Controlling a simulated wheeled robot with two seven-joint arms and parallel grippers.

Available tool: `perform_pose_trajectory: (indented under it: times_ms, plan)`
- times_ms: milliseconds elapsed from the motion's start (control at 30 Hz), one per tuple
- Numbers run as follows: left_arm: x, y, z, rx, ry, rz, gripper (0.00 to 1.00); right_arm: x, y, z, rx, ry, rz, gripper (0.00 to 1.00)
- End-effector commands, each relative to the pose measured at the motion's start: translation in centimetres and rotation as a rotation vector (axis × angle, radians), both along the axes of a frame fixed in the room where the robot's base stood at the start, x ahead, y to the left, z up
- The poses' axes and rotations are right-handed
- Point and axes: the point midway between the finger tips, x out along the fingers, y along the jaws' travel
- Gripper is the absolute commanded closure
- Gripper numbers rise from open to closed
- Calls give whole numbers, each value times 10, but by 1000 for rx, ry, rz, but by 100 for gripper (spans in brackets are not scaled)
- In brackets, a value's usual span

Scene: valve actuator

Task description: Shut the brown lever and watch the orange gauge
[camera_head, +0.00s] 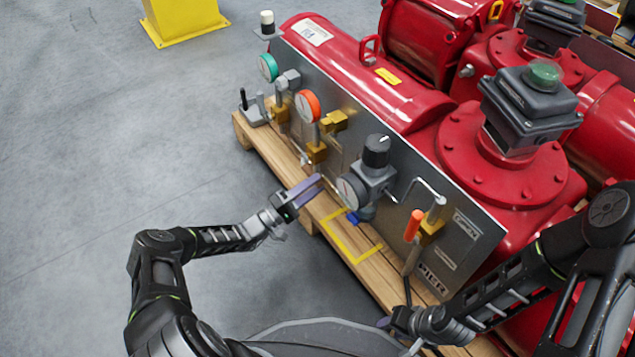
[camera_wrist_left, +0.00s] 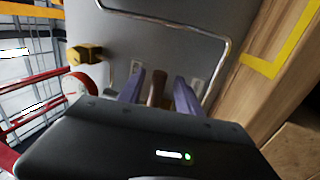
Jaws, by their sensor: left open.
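The orange gauge (camera_head: 307,106), orange-rimmed with a pale face, is on the grey panel; its reading is too small to make out. A red-rimmed gauge, likely the same one, is at the left of the left wrist view (camera_wrist_left: 77,86). The brown lever (camera_wrist_left: 157,90) stands between the two purple fingers of my left gripper (camera_wrist_left: 158,84) in that view, with a gap visible on at least one side. In the head view my left gripper (camera_head: 308,187) is at the panel's lower edge, and I cannot make out the lever there. My right gripper (camera_head: 388,322) is low at right, its fingers mostly hidden.
A teal gauge (camera_head: 267,67), a black-knobbed regulator (camera_head: 376,152) and an orange handle (camera_head: 413,226) are also on the panel. The wooden pallet (camera_head: 375,277) with yellow tape runs below. Red tanks (camera_head: 365,80) stand behind.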

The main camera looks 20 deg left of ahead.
Motion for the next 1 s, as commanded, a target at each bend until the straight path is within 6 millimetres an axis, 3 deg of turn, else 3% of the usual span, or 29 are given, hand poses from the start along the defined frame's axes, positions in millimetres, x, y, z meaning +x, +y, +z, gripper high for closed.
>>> perform_pose_trajectory:
  times_ms: [400, 1000]
  plan:
    - [-45, 37, -15, 2, 1, 0, 59, -2, 1, 12, -3, 1, 2, 64]
    - [-47, 38, -17, 1, 1, -1, 59, -2, 1, 12, -3, 1, 2, 64]
